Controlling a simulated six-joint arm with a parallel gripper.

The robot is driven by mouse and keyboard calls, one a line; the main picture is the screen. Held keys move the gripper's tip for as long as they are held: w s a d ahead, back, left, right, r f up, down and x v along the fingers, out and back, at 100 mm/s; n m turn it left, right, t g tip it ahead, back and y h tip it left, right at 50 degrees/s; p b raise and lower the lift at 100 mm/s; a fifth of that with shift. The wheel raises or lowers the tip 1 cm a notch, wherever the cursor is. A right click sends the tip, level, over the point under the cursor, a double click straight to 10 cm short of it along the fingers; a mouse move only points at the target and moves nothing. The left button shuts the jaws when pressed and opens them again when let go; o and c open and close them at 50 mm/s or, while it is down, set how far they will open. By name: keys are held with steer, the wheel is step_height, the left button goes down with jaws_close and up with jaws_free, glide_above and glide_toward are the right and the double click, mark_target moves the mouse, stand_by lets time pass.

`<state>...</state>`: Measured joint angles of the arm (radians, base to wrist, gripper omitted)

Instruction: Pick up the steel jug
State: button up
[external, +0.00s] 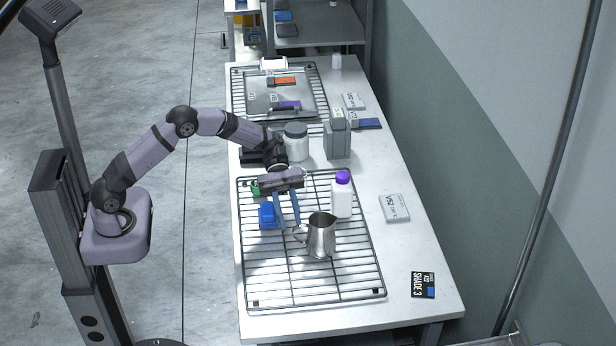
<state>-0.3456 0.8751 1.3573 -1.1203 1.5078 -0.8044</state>
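The steel jug (321,238) stands upright on the near wire rack (345,288), with its handle toward the left. My gripper (290,229) points down just left of the jug, with its two blue-grey fingers apart. The right fingertip overlaps or comes very close to the jug's handle in this view. I cannot tell whether it touches the handle. Nothing shows held between the fingers.
A white bottle with a purple cap (342,195) stands just behind the jug. A blue block (267,215) lies left of my fingers. The near part of the rack is clear.

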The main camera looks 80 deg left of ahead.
mark_target(315, 235)
steer(key=x, duration=0.1)
steer(key=p+x, duration=0.1)
steer(key=x, duration=0.2)
steer(key=shift+d+r+p, duration=0.1)
steer(key=shift+r+p, duration=0.25)
steer(key=shift+d+f, duration=0.35)
steer(key=shift+d, duration=0.2)
jaws_close()
steer(key=shift+w+r, duration=0.1)
stand_by(0.6)
